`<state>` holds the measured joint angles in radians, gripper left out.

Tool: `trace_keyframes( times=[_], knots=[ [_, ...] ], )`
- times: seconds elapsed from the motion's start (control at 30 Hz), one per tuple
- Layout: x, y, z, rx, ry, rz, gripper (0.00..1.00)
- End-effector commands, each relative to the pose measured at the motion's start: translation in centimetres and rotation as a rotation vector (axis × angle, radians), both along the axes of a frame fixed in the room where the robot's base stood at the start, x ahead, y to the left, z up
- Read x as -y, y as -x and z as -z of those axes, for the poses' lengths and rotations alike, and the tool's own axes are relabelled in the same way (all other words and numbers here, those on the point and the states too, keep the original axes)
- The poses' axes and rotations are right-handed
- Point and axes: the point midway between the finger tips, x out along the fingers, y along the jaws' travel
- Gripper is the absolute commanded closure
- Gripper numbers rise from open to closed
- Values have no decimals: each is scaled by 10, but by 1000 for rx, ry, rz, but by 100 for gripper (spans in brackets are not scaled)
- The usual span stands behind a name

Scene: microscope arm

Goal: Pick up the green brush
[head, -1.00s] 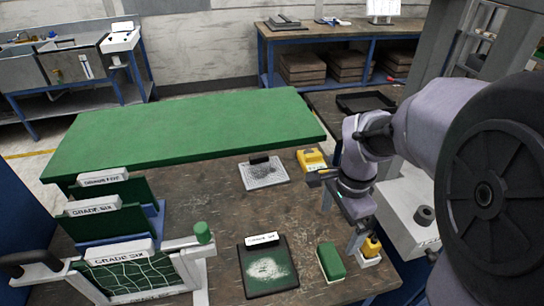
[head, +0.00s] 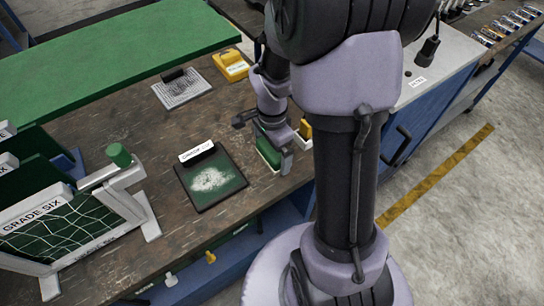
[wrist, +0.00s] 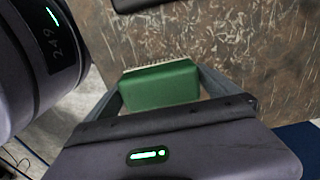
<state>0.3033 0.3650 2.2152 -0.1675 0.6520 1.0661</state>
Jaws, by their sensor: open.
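The green brush (head: 267,153) is a green block with pale bristles, at the right edge of the brown workbench. In the wrist view the green brush (wrist: 160,86) lies between the two fingers, with its bristle edge on the far side. My gripper (wrist: 160,80) is open around it, one finger at each end. Small gaps seem to show, but I cannot tell whether either finger touches. In the head view my arm and gripper (head: 266,143) cover part of the brush.
A dark green tray with white powder (head: 211,177) lies left of the brush. A yellow block (head: 231,66) and a speckled plate (head: 184,87) lie farther back. A yellow item (head: 305,128) stands close by on the right. A rack labelled GRADE SIX (head: 75,228) stands at left.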

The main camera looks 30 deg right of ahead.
Motion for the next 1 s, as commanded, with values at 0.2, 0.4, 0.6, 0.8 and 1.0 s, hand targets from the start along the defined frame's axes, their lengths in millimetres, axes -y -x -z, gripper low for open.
trace_keyframes(
  times=[0.2, 0.4, 0.6, 0.8, 1.0],
  knots=[
    [0, 0, -2, 1, 0, 0, 14],
    [0, 0, -2, 1, 0, 0, 53],
    [0, 0, -3, 1, 0, 0, 54],
    [0, -1, -17, 1, 0, 0, 54],
    [-1, 5, -42, 1, 1, 0, 54]
  ],
)
